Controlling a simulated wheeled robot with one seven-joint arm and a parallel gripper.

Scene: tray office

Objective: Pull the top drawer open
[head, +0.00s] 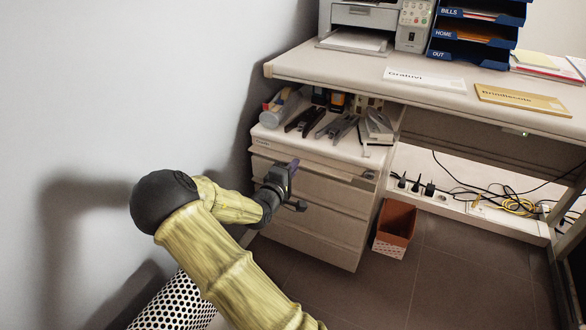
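The beige drawer cabinet (313,231) stands under the desk against the left wall. Its top drawer (320,165) is just below the cabinet top and looks shut or nearly so; my gripper covers part of its front. My gripper (295,170) is in front of the upper left part of the drawer fronts, its dark end pointing at the cabinet. I cannot tell whether it touches the drawer or how its fingers stand. Nothing is seen held in it.
Staplers (337,127) and a tape dispenser (376,127) sit on the cabinet top. The desk (440,92) overhangs it. An orange-brown bin (395,226) stands right of the cabinet, near loose cables (500,200). The wall is close on the left; floor in front is clear.

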